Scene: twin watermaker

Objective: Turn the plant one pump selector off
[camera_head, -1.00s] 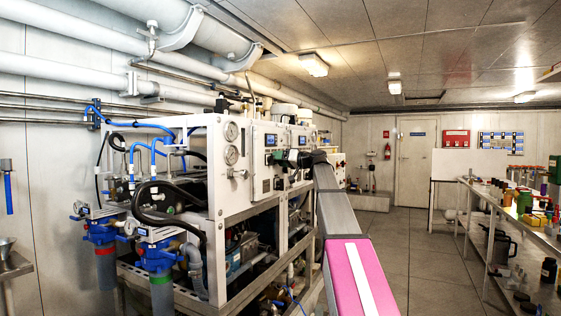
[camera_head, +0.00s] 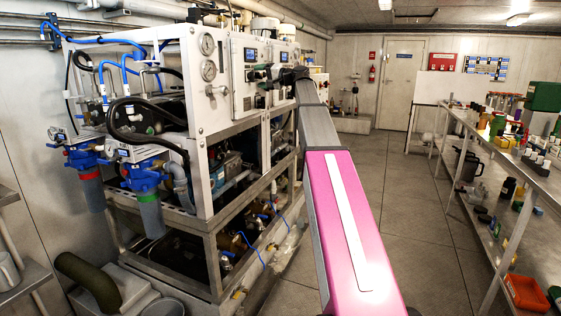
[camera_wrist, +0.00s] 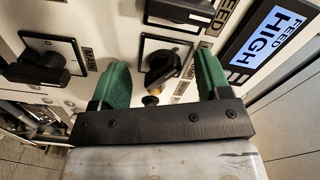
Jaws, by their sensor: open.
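In the wrist view, my gripper (camera_wrist: 162,63) is open, with its green fingers either side of a black rotary selector knob (camera_wrist: 163,66) on a square plate. The knob is between the fingers and no grip on it shows; contact cannot be told. A second black selector (camera_wrist: 40,66) sits to the left, by a label reading MAIN (camera_wrist: 87,60). A third dark switch (camera_wrist: 180,11) is at the top, near a FEED label (camera_wrist: 223,14). The label beside the middle knob is partly hidden. In the head view, my gripper (camera_head: 267,76) is at the white control panel (camera_head: 245,90).
A lit display (camera_wrist: 282,32) reads FEED HIGH at the right of the wrist view. In the head view, blue-topped filters (camera_head: 140,175) stand at the rack's near left. A shelf bench (camera_head: 500,170) lines the right. The floor aisle (camera_head: 400,200) between is clear.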

